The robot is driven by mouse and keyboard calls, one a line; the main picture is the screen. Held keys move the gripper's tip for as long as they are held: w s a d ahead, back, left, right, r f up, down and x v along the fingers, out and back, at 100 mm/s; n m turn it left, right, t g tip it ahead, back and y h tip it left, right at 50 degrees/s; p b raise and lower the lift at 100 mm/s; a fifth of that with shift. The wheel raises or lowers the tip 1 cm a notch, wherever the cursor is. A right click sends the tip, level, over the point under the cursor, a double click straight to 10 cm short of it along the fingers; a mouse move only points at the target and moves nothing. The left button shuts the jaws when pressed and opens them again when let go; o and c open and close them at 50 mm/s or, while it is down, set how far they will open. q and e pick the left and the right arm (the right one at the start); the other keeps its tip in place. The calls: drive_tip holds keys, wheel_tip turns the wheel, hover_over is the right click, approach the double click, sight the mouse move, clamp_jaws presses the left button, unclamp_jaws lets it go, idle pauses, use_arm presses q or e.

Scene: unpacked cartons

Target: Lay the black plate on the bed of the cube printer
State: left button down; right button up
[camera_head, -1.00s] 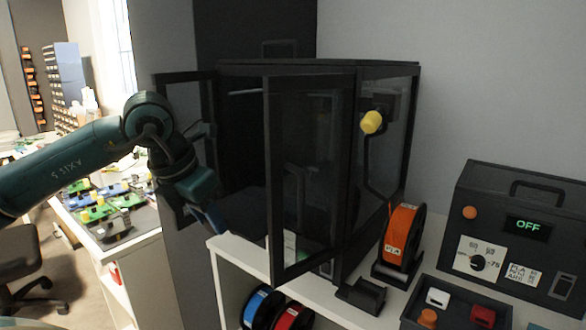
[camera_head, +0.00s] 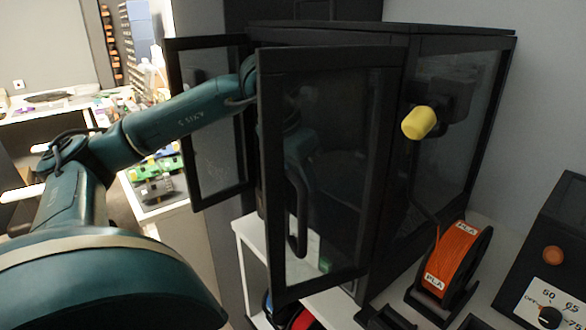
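The cube printer (camera_head: 385,32) is a black framed box with tinted panels, and its two front doors stand open. My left arm (camera_head: 180,125) reaches between the doors into the printer. Its wrist shows only dimly through the tinted right door (camera_head: 268,190). My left gripper's fingers cannot be made out behind that door, so I cannot tell whether they are open or shut. The black plate cannot be made out, and the printer bed is hidden behind the door too. My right gripper is not in view.
The left door (camera_head: 218,130) swings out beside my forearm. The right door has a black handle (camera_head: 298,215) and juts toward me. An orange spool (camera_head: 455,258) and a control box (camera_head: 555,285) stand right of the printer. A yellow knob (camera_head: 419,122) sticks out of its side.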

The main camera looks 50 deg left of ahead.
use_arm(q)
drive_tip(key=shift+w+d+p, duration=0.1)
drive_tip(key=shift+w+p, duration=0.25)
drive_tip(key=shift+w, duration=0.6)
drive_tip(key=shift+w+f, duration=0.15)
drive_tip(key=shift+w, duration=0.05)
drive_tip(key=shift+w, duration=0.1)
drive_tip(key=shift+w+f+p, duration=0.1)
drive_tip(key=shift+w+p, duration=0.2)
drive_tip(key=shift+w, duration=0.7)
drive_tip(key=shift+f, duration=0.25)
drive_tip(key=shift+f+b, duration=0.85)
drive_tip(key=shift+b, duration=0.15)
drive_tip(key=c, duration=1)
unclamp_jaws()
